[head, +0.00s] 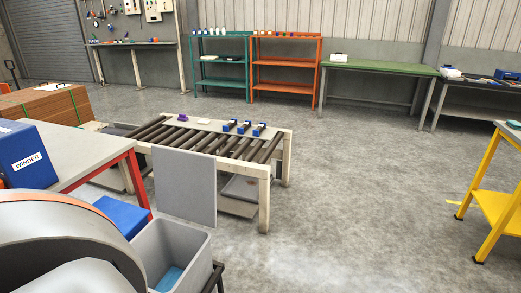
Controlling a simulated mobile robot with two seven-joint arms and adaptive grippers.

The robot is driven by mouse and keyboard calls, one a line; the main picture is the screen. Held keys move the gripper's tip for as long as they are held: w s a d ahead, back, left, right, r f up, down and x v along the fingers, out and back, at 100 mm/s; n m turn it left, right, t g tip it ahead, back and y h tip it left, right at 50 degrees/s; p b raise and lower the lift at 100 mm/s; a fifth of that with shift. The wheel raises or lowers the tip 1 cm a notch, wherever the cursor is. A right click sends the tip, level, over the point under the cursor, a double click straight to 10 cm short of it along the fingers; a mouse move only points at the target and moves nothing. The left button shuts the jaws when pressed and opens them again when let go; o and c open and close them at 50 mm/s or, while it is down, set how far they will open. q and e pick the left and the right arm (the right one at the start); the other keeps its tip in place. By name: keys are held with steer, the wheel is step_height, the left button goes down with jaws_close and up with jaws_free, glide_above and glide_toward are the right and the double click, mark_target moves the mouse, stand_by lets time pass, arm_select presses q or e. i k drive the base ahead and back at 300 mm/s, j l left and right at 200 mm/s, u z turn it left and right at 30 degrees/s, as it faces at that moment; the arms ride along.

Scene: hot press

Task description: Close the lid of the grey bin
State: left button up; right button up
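The grey bin (202,250) stands at the lower left in the head view, cut off by the bottom edge. Its lid (185,186) is open and stands upright along the bin's far side. Something blue lies inside the bin. A large rounded light-grey and orange arm part of mine fills the lower left corner and lies in front of the bin's left side. Neither of my grippers is in view. A dark bar shows against the bin's right side; I cannot tell what it belongs to.
A roller table (264,200) stands right behind the lid. A red-framed table (85,160) with a blue winder box (25,157) is at the left, a blue box (122,215) beside the bin. A yellow stand (490,206) is at the right. The floor between is clear.

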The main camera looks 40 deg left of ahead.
mark_target(185, 181)
steer(key=i+u, duration=0.35)
steer(key=i, duration=0.3)
steer(key=i+l+u, duration=0.1)
steer(key=i+u, duration=0.3)
steer(key=i, duration=0.25)
steer(key=i+l+u, duration=0.1)
steer(key=i+u, duration=0.35)
steer(key=i+l+u, duration=0.3)
steer(key=i+u, duration=0.2)
steer(key=i+l+u, duration=0.15)
steer(key=u, duration=0.25)
steer(key=i+l+u, duration=0.2)
steer(key=u, duration=0.15)
steer(key=i+l+u, duration=0.15)
steer(key=u, duration=0.25)
steer(key=i+l+u, duration=0.1)
steer(key=u, duration=0.3)
steer(key=l+u, duration=0.6)
steer(key=u, duration=0.15)
steer(key=i+l+u, duration=0.1)
steer(key=l+u, duration=0.6)
steer(key=i+j, duration=0.05)
